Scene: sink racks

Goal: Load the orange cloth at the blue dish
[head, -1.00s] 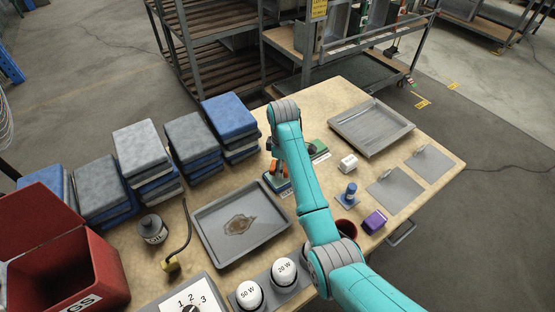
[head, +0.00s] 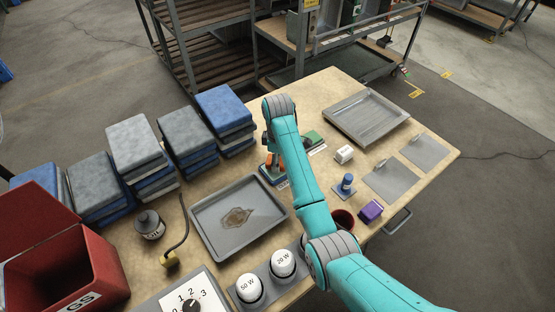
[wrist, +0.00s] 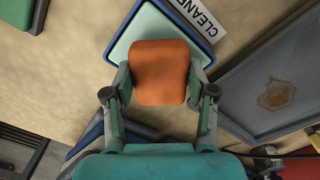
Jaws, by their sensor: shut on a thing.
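The orange cloth (wrist: 160,72) is a rounded orange block in the wrist view. My gripper (wrist: 160,84) is shut on it, with one finger at each side. The blue dish (wrist: 143,28) has a blue rim and a pale green inside. It lies under and beyond the cloth, which overlaps it in the wrist view. I cannot tell whether the cloth touches it. In the head view the cloth (head: 269,161) shows as a small orange patch beside my arm, over the blue dish (head: 273,178), mostly hidden by the arm.
A label reading "CLEANE..." (wrist: 197,17) lies beside the dish. A stained grey tray (head: 213,240) is near it on the left in the head view. A green pad (head: 311,138), a white block (head: 344,154) and a metal tray (head: 341,105) are to the right. Stacked cloths (head: 224,105) stand behind left.

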